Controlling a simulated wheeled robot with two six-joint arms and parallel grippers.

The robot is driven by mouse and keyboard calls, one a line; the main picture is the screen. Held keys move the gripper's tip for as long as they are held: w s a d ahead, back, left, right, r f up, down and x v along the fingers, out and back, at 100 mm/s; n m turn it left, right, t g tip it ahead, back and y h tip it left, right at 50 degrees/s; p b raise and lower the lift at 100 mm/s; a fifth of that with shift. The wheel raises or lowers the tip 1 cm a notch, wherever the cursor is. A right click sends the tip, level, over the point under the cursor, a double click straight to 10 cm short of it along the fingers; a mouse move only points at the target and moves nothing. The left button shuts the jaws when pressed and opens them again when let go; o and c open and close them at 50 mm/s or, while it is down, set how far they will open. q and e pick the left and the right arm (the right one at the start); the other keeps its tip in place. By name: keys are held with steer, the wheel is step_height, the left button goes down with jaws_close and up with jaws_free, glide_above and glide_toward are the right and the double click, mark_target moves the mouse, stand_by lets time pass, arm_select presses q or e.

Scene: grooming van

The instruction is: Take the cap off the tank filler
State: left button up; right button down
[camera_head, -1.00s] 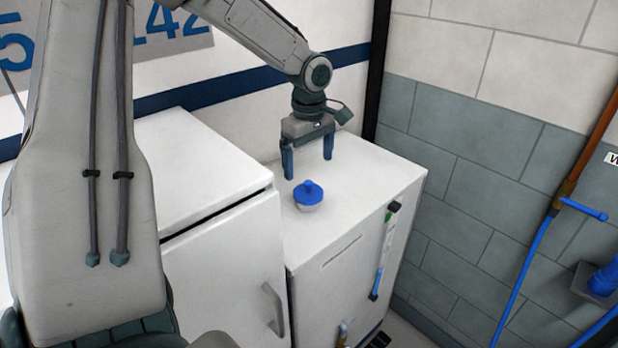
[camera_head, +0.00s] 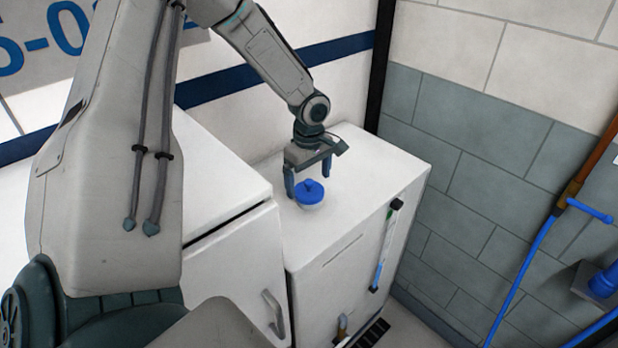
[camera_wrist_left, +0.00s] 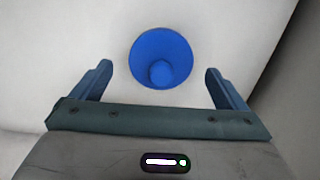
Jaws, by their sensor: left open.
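The blue filler cap (camera_head: 309,190) has a round knob on top and sits on a pale filler neck on top of the white tank (camera_head: 361,196). In the left wrist view the cap (camera_wrist_left: 160,57) lies ahead of the fingertips, roughly centred between the two fingers. My left gripper (camera_head: 308,187) is open and points down, its blue fingers behind and beside the cap in the head view. The left wrist view shows the same gripper (camera_wrist_left: 157,75) empty, with clear space on both sides of the cap. My right gripper is not in view.
A white cabinet (camera_head: 234,249) with a handle stands left of the tank. A sight tube (camera_head: 385,246) runs down the tank's front. A grey block wall (camera_head: 480,150) stands to the right, with a blue hose (camera_head: 529,262) and a copper pipe.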

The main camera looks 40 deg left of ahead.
arm_select(q)
steer(key=shift+f, duration=1.05)
steer(key=c, duration=1)
steer(key=shift+c, duration=0.2)
steer(key=shift+r, duration=0.2)
